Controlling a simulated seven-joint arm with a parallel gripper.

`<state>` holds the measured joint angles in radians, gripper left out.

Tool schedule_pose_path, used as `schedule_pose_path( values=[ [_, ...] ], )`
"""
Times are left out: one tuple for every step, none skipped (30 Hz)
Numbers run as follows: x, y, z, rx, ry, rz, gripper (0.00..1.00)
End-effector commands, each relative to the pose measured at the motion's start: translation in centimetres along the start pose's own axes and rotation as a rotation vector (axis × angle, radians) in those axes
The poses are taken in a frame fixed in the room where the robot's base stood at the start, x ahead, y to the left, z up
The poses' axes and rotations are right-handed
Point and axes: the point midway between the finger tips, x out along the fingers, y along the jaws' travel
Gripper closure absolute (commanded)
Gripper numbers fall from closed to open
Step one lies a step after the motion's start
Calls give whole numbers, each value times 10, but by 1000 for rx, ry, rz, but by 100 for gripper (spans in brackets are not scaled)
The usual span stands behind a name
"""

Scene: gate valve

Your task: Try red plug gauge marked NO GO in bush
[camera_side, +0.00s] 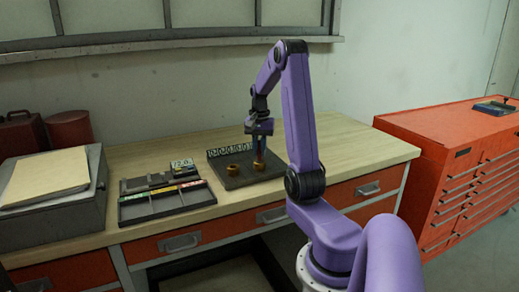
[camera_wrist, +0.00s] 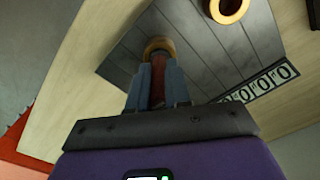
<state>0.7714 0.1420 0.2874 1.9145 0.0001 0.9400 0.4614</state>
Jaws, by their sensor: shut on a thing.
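My gripper (camera_wrist: 157,80) is shut on a red plug gauge (camera_wrist: 158,90), which shows as a dark red strip between the fingers in the wrist view. In the side view, my gripper (camera_side: 259,144) points down over the right-hand brass bush (camera_side: 259,166). This bush (camera_wrist: 158,45) is also just beyond the fingertips in the wrist view. The gauge's lower end is hidden by the fingers, so I cannot tell whether it is inside the bush or above it. The NO GO marking is not readable. A second brass bush (camera_side: 232,169) stands to the left on the same dark plate (camera_side: 236,182).
A row of number tiles (camera_side: 229,150) stands along the plate's back edge. A grey box (camera_side: 48,205) is at far left. The bench's right end (camera_side: 365,145) is clear.

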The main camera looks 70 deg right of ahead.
Motion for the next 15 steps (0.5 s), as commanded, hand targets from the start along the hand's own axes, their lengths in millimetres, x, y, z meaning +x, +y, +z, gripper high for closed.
schedule_pose_path(
  values=[
    [-2, 0, 0, 0, 1, -1, 100],
    [-2, 0, 0, 0, 1, 0, 100],
    [-4, 0, 0, 0, 1, 0, 100],
    [-4, 0, 0, 0, 0, 0, 100],
    [-5, 0, 0, 0, 1, 0, 100],
    [-6, 0, 0, 0, 1, 0, 100],
    [-7, 0, 0, 0, 1, -1, 100],
    [-8, 0, 0, 0, 1, -1, 100],
    [-9, 0, 0, 0, 2, -1, 100],
    [-10, 0, 0, 0, 2, -1, 100],
    [-10, 0, 0, 0, 2, -1, 100],
    [-11, 0, 0, 0, 2, -1, 100],
    [-12, 0, 0, 0, 2, -1, 100],
    [-13, 0, 0, 0, 2, -1, 100],
    [-14, 0, 0, 0, 2, -1, 100]
  ],
)
